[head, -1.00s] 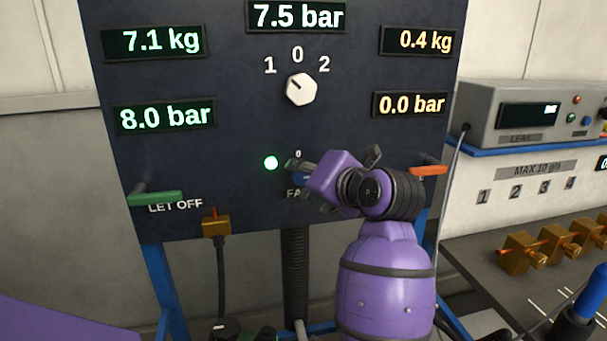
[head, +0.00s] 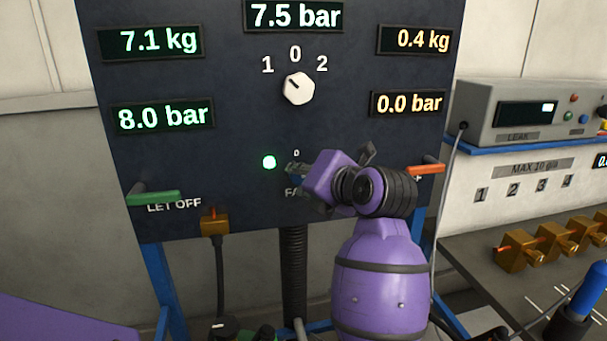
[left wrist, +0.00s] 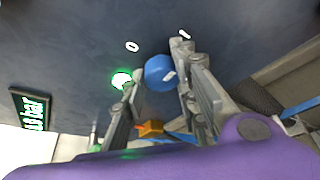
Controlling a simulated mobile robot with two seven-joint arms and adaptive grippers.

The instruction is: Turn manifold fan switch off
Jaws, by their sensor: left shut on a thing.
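The fan switch is a round blue knob (left wrist: 160,72) on the dark panel, with a pale mark on its face. In the left wrist view the labels 0 and 1 show above it. My left gripper (left wrist: 161,66) has its two fingers around the knob, one on each side, shut on it. In the head view my left gripper (head: 298,172) hides most of the knob and part of the FAN label. A round green lamp (head: 269,162) beside the switch is lit. My right gripper is not in view.
The dark panel (head: 230,70) carries lit displays and a white selector knob (head: 298,88) above. A green lever (head: 154,197) is at left and an orange-red lever (head: 425,169) at right, close to my wrist. A grey leak tester (head: 530,112) stands farther right.

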